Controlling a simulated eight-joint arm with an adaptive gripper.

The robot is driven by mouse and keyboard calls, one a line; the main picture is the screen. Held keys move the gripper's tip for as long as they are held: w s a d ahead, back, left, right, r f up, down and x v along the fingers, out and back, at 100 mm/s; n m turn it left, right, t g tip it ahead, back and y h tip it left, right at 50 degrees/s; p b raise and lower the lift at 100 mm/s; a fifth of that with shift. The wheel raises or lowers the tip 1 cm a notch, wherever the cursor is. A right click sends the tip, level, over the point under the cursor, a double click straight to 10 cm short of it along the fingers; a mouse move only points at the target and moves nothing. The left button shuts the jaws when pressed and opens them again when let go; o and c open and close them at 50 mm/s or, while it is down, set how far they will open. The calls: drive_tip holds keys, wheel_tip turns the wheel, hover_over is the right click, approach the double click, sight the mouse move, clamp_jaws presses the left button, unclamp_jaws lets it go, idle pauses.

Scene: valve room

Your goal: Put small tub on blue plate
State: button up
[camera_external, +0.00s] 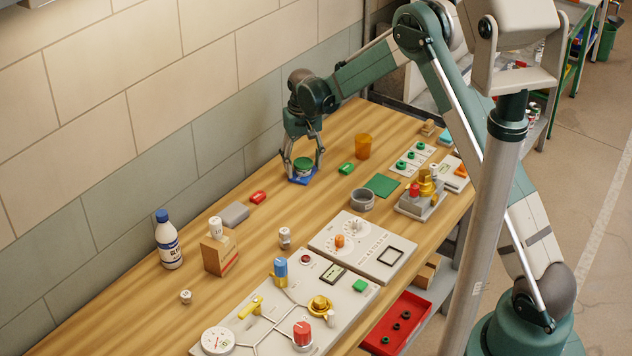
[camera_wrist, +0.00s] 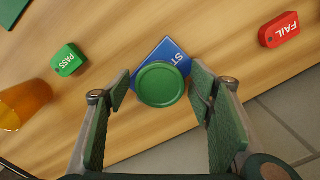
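The small tub (camera_external: 303,166) has a round green lid and stands upright over the blue plate (camera_external: 300,180), apparently resting on it. In the wrist view the tub's lid (camera_wrist: 160,84) covers much of the plate (camera_wrist: 168,52), whose visible corner carries the letters "ST". My gripper (camera_external: 303,170) is lowered around the tub with one finger on each side. In the wrist view the fingers of my gripper (camera_wrist: 161,92) are spread, with a gap between each pad and the lid. The tub's underside is hidden.
A green PASS block (camera_wrist: 69,60) and an orange cup (camera_wrist: 24,104) stand to the left in the wrist view. A red FAIL tag (camera_wrist: 280,30) lies to the right. The wall (camera_external: 215,120) is close behind. Bare wood surrounds the plate.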

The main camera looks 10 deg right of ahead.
sight(306, 162)
drive_tip(key=shift+r, duration=0.1)
idle(0.3)
wheel_tip(306, 162, up, 12)
idle(0.7)
idle(0.5)
drive_tip(key=shift+r, duration=0.1)
drive_tip(key=s+d+r+t, duration=0.3)
drive_tip(key=s+d+r, duration=1.6)
drive_tip(key=d+r, duration=0.35)
drive_tip(key=s+d+f+m+t, duration=0.1)
drive_tip(key=s+d+t, duration=0.1)
drive_tip(key=s+d, duration=0.5)
drive_tip(key=s+d+f+t, duration=0.1)
drive_tip(key=s+d, duration=0.7)
drive_tip(key=s, duration=1.2)
drive_tip(key=shift+s+d+f+m+t, duration=0.2)
drive_tip(key=shift+f+m+t, duration=0.2)
drive_tip(key=shift+t, duration=0.2)
